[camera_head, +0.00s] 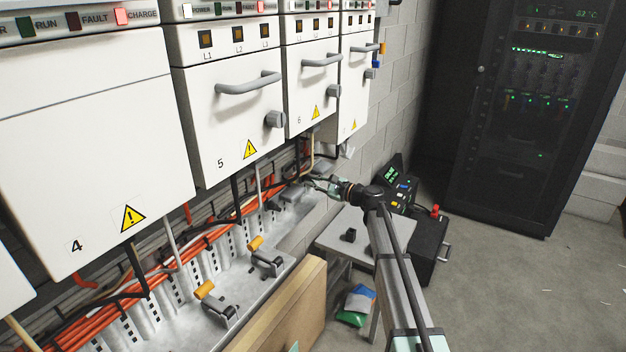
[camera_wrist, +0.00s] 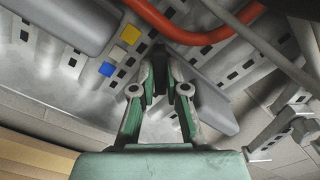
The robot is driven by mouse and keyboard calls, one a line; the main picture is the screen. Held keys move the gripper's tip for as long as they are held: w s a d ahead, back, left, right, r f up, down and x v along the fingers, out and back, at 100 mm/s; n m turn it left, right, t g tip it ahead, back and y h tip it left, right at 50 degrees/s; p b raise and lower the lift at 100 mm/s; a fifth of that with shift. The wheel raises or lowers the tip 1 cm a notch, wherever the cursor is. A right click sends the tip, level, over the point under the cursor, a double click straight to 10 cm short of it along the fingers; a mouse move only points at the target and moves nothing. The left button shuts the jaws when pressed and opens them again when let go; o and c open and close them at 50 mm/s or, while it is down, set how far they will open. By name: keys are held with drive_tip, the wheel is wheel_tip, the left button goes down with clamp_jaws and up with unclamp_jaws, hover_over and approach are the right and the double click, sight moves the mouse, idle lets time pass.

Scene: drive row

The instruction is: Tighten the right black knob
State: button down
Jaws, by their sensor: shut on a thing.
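My gripper (camera_head: 322,184) is at the far end of the grey metal tray under the cabinets, beyond cabinet 6. In the wrist view, my gripper (camera_wrist: 160,78) has its two green fingers close together, with a dark gap-filling thing between the tips. This looks like the black knob (camera_wrist: 157,50), mostly hidden by the fingers. In the head view the knob at the gripper is too small and covered to make out. Grey rounded bodies lie on both sides of the fingertips in the wrist view; yellow, white and blue squares are to the left.
Orange cables (camera_head: 160,270) run along the tray's back, and one orange cable (camera_wrist: 180,30) passes close above my fingertips. Two orange-tipped grey fittings stand nearer on the tray. A small table (camera_head: 385,228), a black case (camera_head: 428,250) and a dark rack (camera_head: 520,110) stand to the right.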

drive_tip(key=shift+m, duration=0.3)
drive_tip(key=c, duration=1.2)
unclamp_jaws()
drive_tip(key=v, duration=1.2)
